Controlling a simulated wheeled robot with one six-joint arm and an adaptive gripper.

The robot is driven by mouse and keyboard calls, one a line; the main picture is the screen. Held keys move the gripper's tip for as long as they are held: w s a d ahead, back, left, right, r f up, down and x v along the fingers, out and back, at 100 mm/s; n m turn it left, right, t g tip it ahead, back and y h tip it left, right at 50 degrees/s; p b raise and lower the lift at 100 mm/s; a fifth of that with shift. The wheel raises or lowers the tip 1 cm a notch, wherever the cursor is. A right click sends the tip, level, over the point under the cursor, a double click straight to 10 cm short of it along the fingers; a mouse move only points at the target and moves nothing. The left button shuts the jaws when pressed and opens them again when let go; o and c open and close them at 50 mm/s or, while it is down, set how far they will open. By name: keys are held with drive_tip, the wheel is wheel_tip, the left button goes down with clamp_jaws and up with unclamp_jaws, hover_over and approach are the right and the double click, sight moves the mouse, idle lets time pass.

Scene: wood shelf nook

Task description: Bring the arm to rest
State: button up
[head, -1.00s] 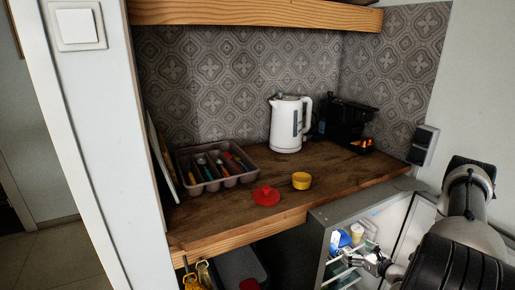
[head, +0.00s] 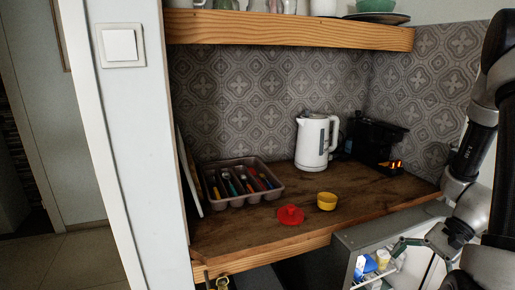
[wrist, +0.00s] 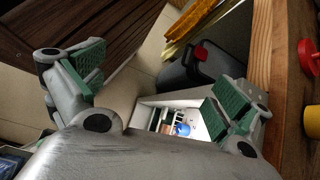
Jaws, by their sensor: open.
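My gripper (head: 402,246) is at the lower right of the head view, in front of the open small fridge (head: 352,241) below the counter. In the wrist view my gripper (wrist: 158,88) shows its two green-padded fingers spread wide apart with nothing between them. The lit inside of the fridge, with a blue item (wrist: 183,129), shows below and between the fingers. My arm rises along the right edge of the head view.
The wooden counter (head: 250,232) holds a cutlery tray (head: 238,203), a red lid-like piece (head: 290,215), a yellow cup (head: 327,201), a white kettle (head: 313,142) and a black machine (head: 375,142). A dark container (wrist: 200,66) and tiled floor show in the wrist view.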

drive_tip(key=s+r+n+t+h, duration=0.1)
drive_tip(key=r+n+t+h, duration=0.1)
drive_tip(key=r, duration=0.6)
drive_tip(key=s+a+r+n+t+h, duration=0.1)
drive_tip(key=s+r+n+t+h, duration=0.1)
drive_tip(key=r+n+h, duration=0.2)
drive_tip(key=s+a+r+n+t+h, duration=0.1)
drive_tip(key=r+n, duration=0.5)
drive_tip(key=r, duration=0.7)
drive_tip(key=shift+s+a+t+h, duration=0.15)
drive_tip(key=shift+s+t+h, duration=0.25)
drive_tip(key=shift+t+h, duration=0.45)
